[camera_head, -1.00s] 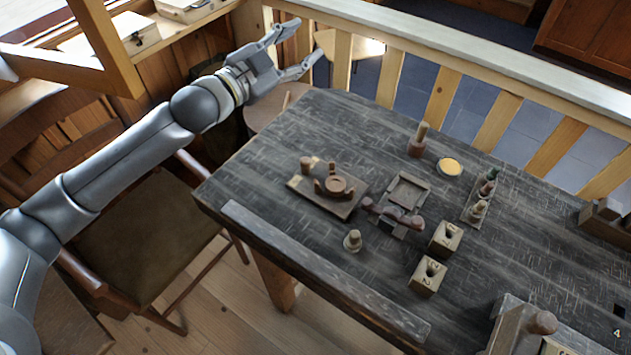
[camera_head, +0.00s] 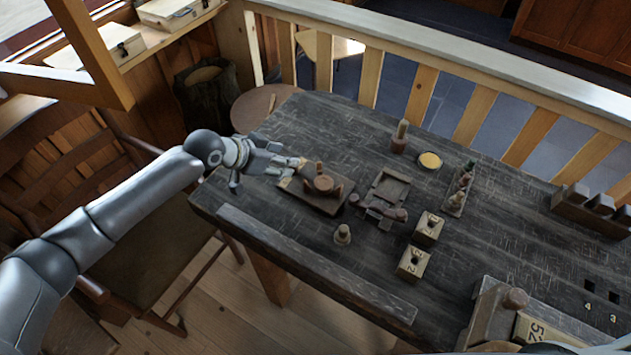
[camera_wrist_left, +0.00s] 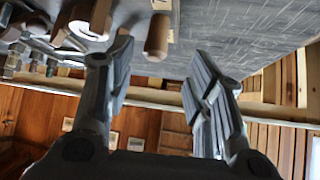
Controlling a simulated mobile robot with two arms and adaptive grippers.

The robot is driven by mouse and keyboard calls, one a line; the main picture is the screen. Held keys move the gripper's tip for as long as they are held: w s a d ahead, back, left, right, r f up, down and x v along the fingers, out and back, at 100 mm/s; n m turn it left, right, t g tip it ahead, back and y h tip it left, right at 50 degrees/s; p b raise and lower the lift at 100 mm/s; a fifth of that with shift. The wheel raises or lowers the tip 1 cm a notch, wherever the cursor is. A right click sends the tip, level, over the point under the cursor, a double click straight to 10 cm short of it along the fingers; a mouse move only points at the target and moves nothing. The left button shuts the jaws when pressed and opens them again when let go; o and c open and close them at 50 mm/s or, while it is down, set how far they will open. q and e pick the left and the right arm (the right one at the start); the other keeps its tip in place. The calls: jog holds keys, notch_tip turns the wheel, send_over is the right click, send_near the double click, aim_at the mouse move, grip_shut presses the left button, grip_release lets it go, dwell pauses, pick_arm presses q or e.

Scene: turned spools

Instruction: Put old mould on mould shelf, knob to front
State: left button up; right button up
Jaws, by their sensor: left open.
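My left gripper (camera_head: 266,175) is open and empty over the table's left end, beside a wooden board (camera_head: 331,206) that carries a round turned piece (camera_head: 323,184) and a small upright peg (camera_head: 305,169). In the left wrist view my left gripper (camera_wrist_left: 160,56) has its fingers spread wide, with a brown peg (camera_wrist_left: 157,38) showing between them, apart from both. A dark block with a round knob (camera_head: 516,299) stands at the table's lower right. I cannot tell which piece is the old mould or the mould shelf. My right gripper is not in view.
The dark table (camera_head: 320,128) also holds a square tray (camera_head: 390,188), two numbered blocks (camera_head: 411,262), a yellow dish (camera_head: 430,161) and a dark rack (camera_head: 585,212). A railing (camera_head: 440,62) runs behind it. A chair (camera_head: 150,235) stands front left.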

aim_at(316, 179)
pick_arm(q)
jog(key=shift+w+d+f, duration=0.1)
jog(key=shift+d+f, duration=0.1)
jog(key=shift+d, duration=0.05)
jog(key=x, duration=0.2)
jog(key=p+x, duration=0.1)
jog(key=x, duration=0.1)
jog(key=shift+s+d, duration=0.1)
jog(key=shift+s, duration=0.15)
jog(key=shift+w+d+f, duration=0.15)
jog(key=shift+w+f, duration=0.05)
jog(key=shift+f, duration=0.2)
jog(key=c, duration=1)
jog(key=shift+r, duration=0.1)
grip_shut()
